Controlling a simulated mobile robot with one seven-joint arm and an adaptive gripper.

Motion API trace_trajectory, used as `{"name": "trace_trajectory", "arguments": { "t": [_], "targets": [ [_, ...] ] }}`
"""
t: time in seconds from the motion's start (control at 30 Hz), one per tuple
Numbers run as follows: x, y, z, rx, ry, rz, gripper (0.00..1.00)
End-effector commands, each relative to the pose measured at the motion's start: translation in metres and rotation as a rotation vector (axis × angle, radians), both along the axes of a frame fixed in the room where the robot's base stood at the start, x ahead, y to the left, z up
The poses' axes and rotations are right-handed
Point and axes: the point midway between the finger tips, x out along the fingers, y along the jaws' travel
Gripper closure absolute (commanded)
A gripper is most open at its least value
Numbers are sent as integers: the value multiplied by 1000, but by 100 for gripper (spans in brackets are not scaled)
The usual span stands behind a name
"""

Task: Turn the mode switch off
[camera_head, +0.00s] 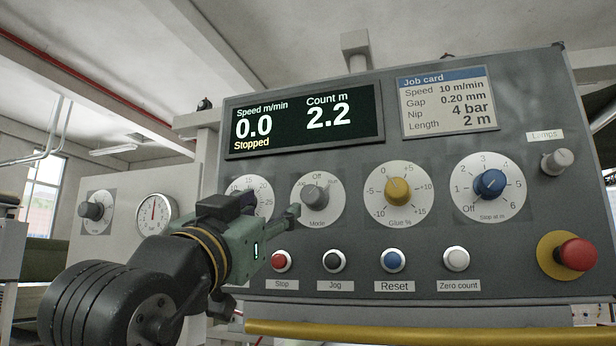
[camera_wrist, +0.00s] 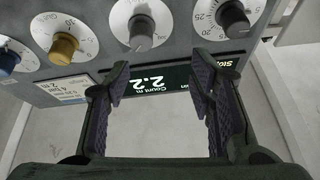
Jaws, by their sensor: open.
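The mode switch (camera_head: 315,196) is a grey knob on a white round dial, with "Off" at the top and "Mode" below. I cannot clearly tell where its pointer stands. My gripper (camera_head: 294,213) is in front of the panel, at the dial's lower left edge in the head view. In the wrist view the picture is upside down. There the mode switch (camera_wrist: 141,32) lies beyond the fingertips, roughly between them and a little left of centre. My gripper (camera_wrist: 158,78) is open, with nothing between its fingers.
The yellow glue knob (camera_head: 397,190) and blue stop knob (camera_head: 490,184) are to the right. The display (camera_head: 303,120) above reads 0.0, 2.2 and "Stopped". Push buttons, including red Stop (camera_head: 281,261), line the bottom. A yellow rail (camera_head: 430,331) runs below. My gripper partly covers the speed dial (camera_head: 264,197).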

Motion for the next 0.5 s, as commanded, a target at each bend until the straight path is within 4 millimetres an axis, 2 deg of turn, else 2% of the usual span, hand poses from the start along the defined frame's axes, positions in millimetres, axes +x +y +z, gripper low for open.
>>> {"name": "trace_trajectory", "arguments": {
  "t": [0.03,0.1,0.23,0.5],
  "targets": [
    [-2,-13,6,27,20,-25,50],
    [-3,-23,6,50,41,-44,50],
    [5,-30,10,59,53,-52,50],
    [48,-46,30,55,54,-51,50]
  ]
}}
